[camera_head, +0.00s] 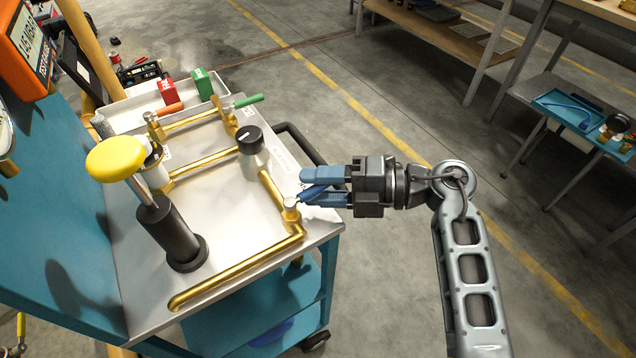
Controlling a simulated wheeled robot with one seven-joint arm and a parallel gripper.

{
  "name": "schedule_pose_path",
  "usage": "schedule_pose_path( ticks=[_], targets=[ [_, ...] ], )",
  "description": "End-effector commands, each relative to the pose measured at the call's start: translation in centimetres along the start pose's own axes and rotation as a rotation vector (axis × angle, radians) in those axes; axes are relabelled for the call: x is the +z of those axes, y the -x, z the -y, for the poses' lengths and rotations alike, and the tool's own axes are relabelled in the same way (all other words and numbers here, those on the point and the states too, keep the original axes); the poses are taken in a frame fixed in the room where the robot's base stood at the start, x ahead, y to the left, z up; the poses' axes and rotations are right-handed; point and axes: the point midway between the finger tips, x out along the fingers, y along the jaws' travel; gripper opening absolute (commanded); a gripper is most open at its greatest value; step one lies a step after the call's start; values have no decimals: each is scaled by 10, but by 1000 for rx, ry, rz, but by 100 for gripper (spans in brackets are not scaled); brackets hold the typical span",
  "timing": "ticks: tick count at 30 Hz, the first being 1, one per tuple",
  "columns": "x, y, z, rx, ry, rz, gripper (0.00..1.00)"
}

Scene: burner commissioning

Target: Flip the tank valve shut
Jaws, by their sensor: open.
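A brass pipe run (243,265) lies on the white bench top. A brass valve body (291,208) sits at its right corner, near the bench's right edge. A darker blue lever (313,191) reaches from this valve up and to the right, between my gripper's fingers. My gripper (304,187) comes in from the right with its light blue fingers apart, one on each side of the lever. I cannot tell whether either finger touches it. Two more valves at the back have an orange-red lever (168,109) and a green lever (249,100). No label shows which valve is the tank's.
A black knob (250,139) stands on the piping left of my gripper. A yellow-topped black pump (178,235) stands at the left. Red (168,91) and green (202,84) blocks sit in a back tray. A dark rail (299,142) runs along the right edge.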

Motion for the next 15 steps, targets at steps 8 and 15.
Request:
schedule_pose_path(
  ticks=[8,15],
  targets=[
    [0,-3,0,0,1,0,42],
    [0,-3,0,0,1,0,22]
  ],
)
